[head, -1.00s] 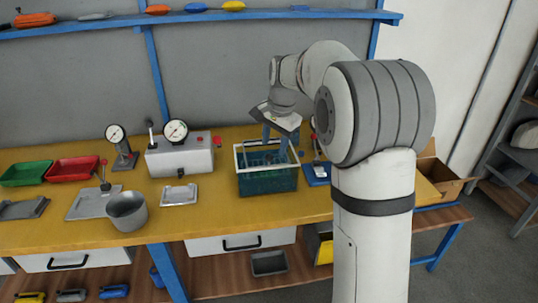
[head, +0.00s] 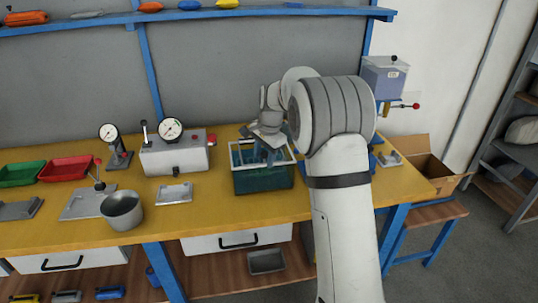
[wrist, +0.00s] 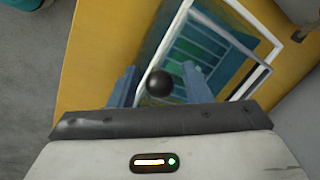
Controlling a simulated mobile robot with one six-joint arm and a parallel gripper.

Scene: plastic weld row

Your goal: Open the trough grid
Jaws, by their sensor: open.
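The trough (head: 262,183) is a dark teal, see-through box with a white rim, standing on the yellow bench right of the middle in the head view. Its white frame and teal slatted grid (wrist: 205,52) show in the wrist view. A round black knob (wrist: 160,83) shows there between my gripper's two blue fingers, with a gap on each side. What the knob is fixed to is hidden. My gripper (head: 268,153) is open, pointing down over the trough's top. It also shows in the wrist view (wrist: 158,85). Its fingertips are hard to make out in the head view.
A grey gauge box (head: 175,157) stands left of the trough, with a metal plate (head: 174,194) and a grey pot (head: 122,211) in front. A machine with a red-tipped lever (head: 388,80) is at the right. A cardboard box (head: 428,170) lies beyond the bench's right end.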

